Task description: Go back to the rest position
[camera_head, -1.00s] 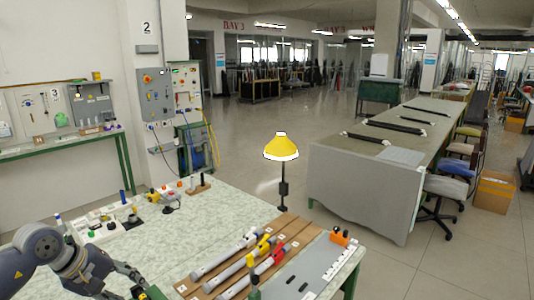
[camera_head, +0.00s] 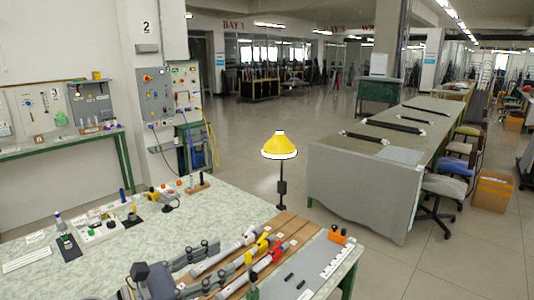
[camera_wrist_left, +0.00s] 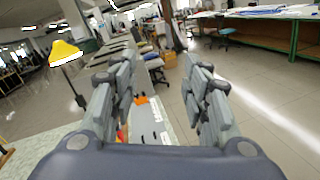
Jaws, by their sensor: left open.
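My left gripper (camera_head: 228,257) is at the bottom of the head view, over the near part of the workbench, with its two fingers spread and nothing between them. Both open fingers also show in the left wrist view (camera_wrist_left: 164,85). Grey rods lie side by side on a brown wooden board (camera_head: 308,228). One has a yellow piece (camera_head: 262,243) on it and another a red piece (camera_head: 277,250). The gripper hides the near ends of the rods. I cannot tell its height above them. My right gripper is not in view.
The speckled workbench (camera_head: 110,255) holds a white tray (camera_head: 96,231) and small parts at the left. A grey plate (camera_head: 318,262) with an orange block (camera_head: 337,236) lies at the right. A yellow lamp (camera_head: 280,146) stands at the back edge. Open floor lies beyond.

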